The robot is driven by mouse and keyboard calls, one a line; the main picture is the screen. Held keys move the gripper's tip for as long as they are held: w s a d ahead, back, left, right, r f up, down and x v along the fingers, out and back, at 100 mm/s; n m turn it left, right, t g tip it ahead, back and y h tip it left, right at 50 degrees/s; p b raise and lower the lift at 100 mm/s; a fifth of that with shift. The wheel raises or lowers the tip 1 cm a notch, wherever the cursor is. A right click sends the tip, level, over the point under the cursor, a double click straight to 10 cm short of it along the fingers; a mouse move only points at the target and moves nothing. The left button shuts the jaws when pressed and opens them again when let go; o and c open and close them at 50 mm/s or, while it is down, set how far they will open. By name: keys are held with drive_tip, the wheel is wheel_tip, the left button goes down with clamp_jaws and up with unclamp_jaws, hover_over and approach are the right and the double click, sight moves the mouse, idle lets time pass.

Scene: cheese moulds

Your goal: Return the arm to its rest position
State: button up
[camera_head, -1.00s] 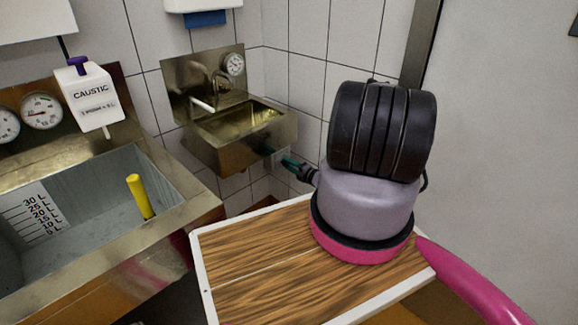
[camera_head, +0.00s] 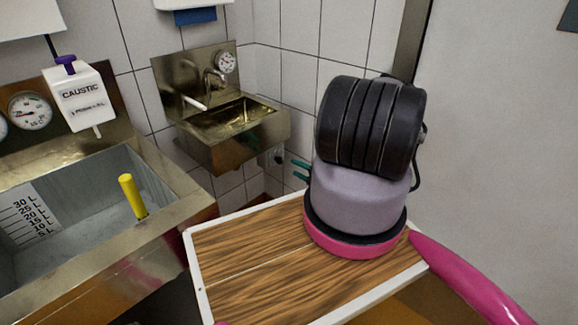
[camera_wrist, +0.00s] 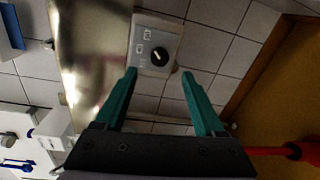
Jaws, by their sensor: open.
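My gripper (camera_head: 301,171) shows in the head view as two teal fingertips sticking out to the left from behind my arm. The rest of the gripper is hidden by the arm. In the wrist view my gripper (camera_wrist: 160,90) has its two teal fingers spread apart with nothing between them. My arm (camera_head: 362,190) shows large in the head view, folded above a wooden board with a white rim (camera_head: 250,262).
A steel hand basin (camera_head: 235,115) hangs on the tiled wall beyond the gripper. A large steel sink (camera_head: 75,215) with a yellow handle (camera_head: 132,196) and a white caustic container (camera_head: 80,96) stand left. In the wrist view a grey dial box (camera_wrist: 153,45) lies beyond the fingers.

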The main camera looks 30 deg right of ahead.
drive_tip(key=shift+v, duration=1.05)
drive_tip(key=shift+r, duration=0.15)
